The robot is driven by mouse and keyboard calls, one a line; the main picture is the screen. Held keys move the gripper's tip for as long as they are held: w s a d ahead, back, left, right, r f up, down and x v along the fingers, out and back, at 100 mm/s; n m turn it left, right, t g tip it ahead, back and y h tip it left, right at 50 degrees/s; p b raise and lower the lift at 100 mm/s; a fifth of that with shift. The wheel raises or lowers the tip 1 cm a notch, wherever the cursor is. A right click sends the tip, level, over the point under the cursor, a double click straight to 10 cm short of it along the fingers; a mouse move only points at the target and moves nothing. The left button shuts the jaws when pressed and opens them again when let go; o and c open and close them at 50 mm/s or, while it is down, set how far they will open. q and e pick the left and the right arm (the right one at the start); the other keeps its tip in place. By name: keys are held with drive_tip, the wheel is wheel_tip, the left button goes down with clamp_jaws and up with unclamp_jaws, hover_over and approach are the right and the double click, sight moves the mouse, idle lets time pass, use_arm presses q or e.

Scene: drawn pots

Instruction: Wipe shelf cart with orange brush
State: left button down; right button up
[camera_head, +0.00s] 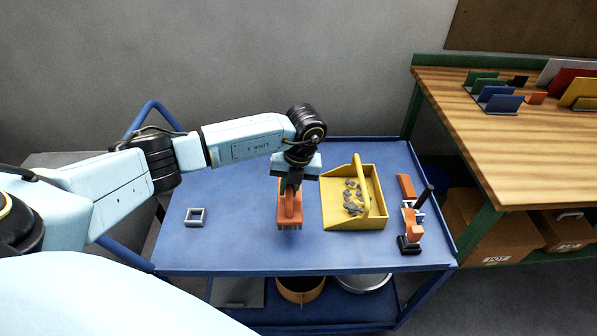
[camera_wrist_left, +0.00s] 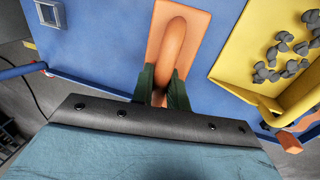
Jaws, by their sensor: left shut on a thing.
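The orange brush (camera_head: 290,216) is upright over the blue top of the shelf cart (camera_head: 240,248), bristles down. I cannot tell whether the bristles touch the top. My left gripper (camera_head: 291,183) is shut on the brush's handle from above. In the left wrist view the dark green fingers of my left gripper (camera_wrist_left: 162,88) close around the handle of the orange brush (camera_wrist_left: 174,40). The blue cart top also shows in the left wrist view (camera_wrist_left: 100,50). My right gripper is in neither view.
A yellow dustpan (camera_head: 335,213) with several grey lumps stands just right of the brush. An orange and black tool (camera_head: 413,225) is farther right. A small grey square frame (camera_head: 196,217) lies at the left. A wooden workbench (camera_head: 520,150) stands right of the cart.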

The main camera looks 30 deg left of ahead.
use_arm(q)
drive_tip(key=shift+r+p, duration=0.95)
drive_tip(key=shift+r, duration=0.55)
